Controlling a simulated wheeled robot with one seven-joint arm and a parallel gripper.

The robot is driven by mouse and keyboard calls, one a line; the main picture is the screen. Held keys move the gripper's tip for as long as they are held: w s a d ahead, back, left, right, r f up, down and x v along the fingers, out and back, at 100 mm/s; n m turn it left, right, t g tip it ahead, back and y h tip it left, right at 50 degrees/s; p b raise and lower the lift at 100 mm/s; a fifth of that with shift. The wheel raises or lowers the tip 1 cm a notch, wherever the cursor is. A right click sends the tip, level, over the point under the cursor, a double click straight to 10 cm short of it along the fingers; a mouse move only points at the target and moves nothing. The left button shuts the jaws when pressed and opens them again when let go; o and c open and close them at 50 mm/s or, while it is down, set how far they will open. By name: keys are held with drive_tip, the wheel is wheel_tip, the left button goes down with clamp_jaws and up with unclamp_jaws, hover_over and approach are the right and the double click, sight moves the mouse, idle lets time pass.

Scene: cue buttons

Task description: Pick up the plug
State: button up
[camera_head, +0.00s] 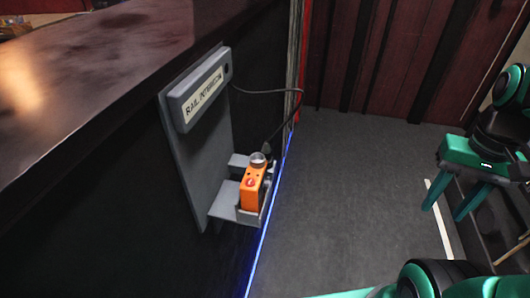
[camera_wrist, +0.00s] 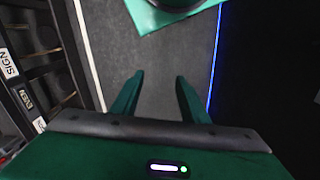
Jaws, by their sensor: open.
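The plug (camera_head: 252,188) is an orange block with a round red-and-white mark and a grey round top. It sits upright in a grey bracket (camera_head: 222,203) on the wall panel, in the middle of the head view. A dark cable (camera_head: 272,137) runs from its top area up to the panel. My gripper (camera_head: 447,203) is green, at the right of the head view, well apart from the plug. Its two fingers are spread and empty in the wrist view (camera_wrist: 160,78). The plug does not show in the wrist view.
A grey panel (camera_head: 181,135) with a box labelled "RAIL INTERLOCK" (camera_head: 204,92) hangs below a dark counter (camera_head: 80,75). A blue light strip (camera_head: 262,240) runs along the wall's foot. Grey floor (camera_head: 350,190) lies clear between plug and gripper. Dark shelves with signs (camera_wrist: 25,97) stand left in the wrist view.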

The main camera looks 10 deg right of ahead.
drive_tip(key=w+a+r+n, duration=0.4)
drive_tip(key=w+n, duration=0.2)
drive_tip(key=w, duration=0.1)
drive_tip(key=n, duration=2.2)
approach(266, 149)
drive_tip(key=shift+w+d+f, duration=0.15)
drive_tip(key=shift+w+d, duration=0.05)
drive_tip(key=shift+w, duration=0.35)
wheel_tip(266, 149, down, 4)
drive_tip(key=shift+r, duration=0.2)
drive_tip(key=shift+s+a+f, duration=0.1)
drive_tip(key=shift+f, duration=1.4)
drive_tip(key=shift+s+f, duration=0.1)
drive_tip(key=shift+f, duration=1.45)
clamp_jaws()
